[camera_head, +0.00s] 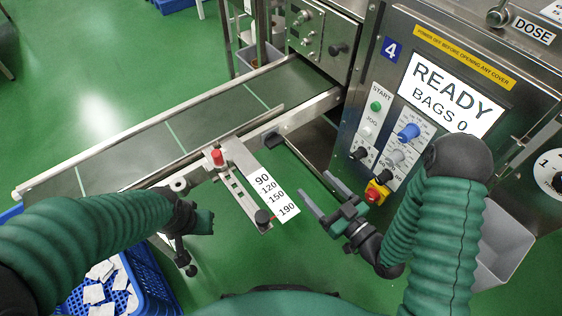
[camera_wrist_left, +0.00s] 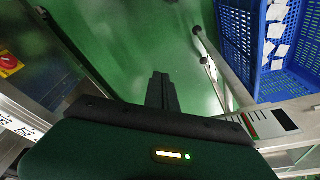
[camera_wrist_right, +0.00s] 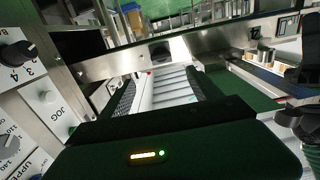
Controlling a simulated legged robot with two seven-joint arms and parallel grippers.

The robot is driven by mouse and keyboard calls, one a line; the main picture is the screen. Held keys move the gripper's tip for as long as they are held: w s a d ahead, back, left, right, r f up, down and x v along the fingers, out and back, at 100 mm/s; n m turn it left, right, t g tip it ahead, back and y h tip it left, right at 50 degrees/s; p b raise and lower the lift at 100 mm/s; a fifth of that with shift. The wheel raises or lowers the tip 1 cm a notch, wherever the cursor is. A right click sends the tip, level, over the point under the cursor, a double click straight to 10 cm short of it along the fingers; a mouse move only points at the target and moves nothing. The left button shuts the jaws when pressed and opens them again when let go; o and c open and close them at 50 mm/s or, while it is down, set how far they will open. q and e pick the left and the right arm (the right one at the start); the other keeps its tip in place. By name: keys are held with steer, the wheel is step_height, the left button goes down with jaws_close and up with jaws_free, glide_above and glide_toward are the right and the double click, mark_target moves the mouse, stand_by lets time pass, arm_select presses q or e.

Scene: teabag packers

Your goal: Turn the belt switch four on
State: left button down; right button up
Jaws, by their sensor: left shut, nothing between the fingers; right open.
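The control panel of machine four (camera_head: 395,135) has a green START button, a white JOG button (camera_head: 366,132), a blue knob and several small knobs. One black knob (camera_head: 359,153) sits below JOG; I cannot read which control is the belt switch. In the right wrist view a black knob (camera_wrist_right: 18,52) beside the numbers 3 and 4 shows at the left edge, near JOG. My right gripper (camera_head: 317,186) is open and empty, left of and below the panel. My left gripper (camera_head: 207,222) is shut and empty below the conveyor; its closed fingers show in the left wrist view (camera_wrist_left: 160,92).
A red emergency knob on a yellow base (camera_head: 376,192) sits low on the machine, close to my right arm. The conveyor belt (camera_head: 185,125) and a slanted scale plate (camera_head: 268,190) lie to the left. A blue crate with white bags (camera_head: 150,290) stands at lower left.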

mark_target(277, 144)
steer(key=b+x, duration=1.5)
steer(key=x, duration=0.1)
steer(key=shift+w+a+r, duration=0.1)
steer(key=shift+w+a, duration=0.15)
steer(key=shift+w, duration=0.05)
steer(key=c, duration=1.3)
steer(key=shift+c, duration=0.4)
